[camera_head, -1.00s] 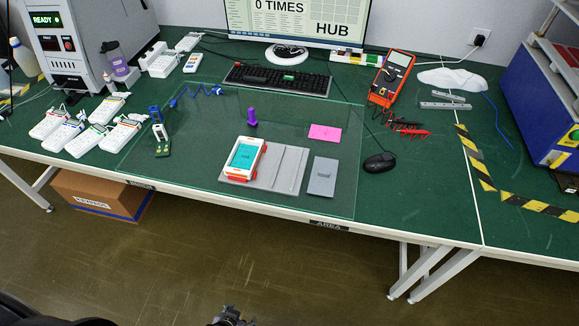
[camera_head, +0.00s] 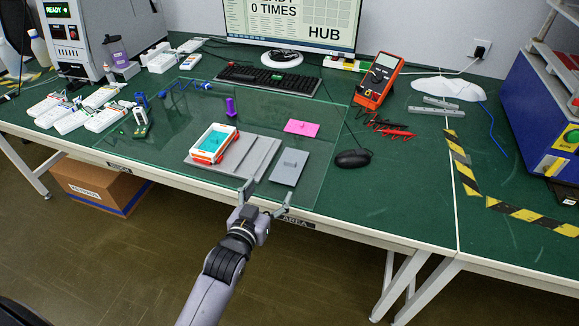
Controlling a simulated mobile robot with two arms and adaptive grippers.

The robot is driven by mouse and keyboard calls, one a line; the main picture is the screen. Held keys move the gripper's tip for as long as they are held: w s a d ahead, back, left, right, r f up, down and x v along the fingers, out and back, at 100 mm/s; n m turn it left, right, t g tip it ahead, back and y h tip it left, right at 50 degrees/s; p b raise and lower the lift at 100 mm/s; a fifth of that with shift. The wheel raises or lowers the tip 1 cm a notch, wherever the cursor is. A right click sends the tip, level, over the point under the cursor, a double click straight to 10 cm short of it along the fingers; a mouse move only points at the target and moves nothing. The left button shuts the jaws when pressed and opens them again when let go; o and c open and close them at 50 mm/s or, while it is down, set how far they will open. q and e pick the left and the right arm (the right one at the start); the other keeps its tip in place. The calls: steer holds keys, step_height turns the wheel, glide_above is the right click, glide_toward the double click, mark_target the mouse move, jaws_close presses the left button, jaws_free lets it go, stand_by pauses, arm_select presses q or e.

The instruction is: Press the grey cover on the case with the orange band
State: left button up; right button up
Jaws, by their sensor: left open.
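The white case with the orange band (camera_head: 202,158) lies on the left part of a grey fixture plate (camera_head: 250,160), with a teal area on its upper face. The grey cover (camera_head: 289,168), a flat plate with a small raised grip, lies on the glass mat just right of the fixture plate, apart from the case. My left gripper (camera_head: 266,198) is open and empty at the table's front edge, in front of the fixture plate and the grey cover. My right gripper is not in view.
A black mouse (camera_head: 352,158) and an orange multimeter (camera_head: 378,80) are to the right. Several white devices (camera_head: 75,118) lie at left.

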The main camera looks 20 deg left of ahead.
arm_select(q)
glide_toward(290, 160)
steer(key=shift+w+f, duration=0.1)
steer(key=shift+w, duration=1)
steer(key=shift+w+d+f, duration=0.1)
steer(key=shift+w+f, duration=0.05)
steer(key=shift+w, duration=0.7)
steer(key=shift+w+f, duration=0.2)
steer(key=shift+w, duration=0.65)
steer(key=shift+w+d+f, duration=0.1)
steer(key=shift+w+f, duration=0.05)
steer(key=shift+w, duration=0.7)
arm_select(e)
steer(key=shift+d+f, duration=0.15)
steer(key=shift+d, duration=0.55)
arm_select(q)
steer(key=shift+c, duration=0.6)
steer(key=c, duration=1.1)
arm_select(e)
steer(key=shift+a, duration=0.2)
arm_select(q)
steer(key=shift+r, duration=0.1)
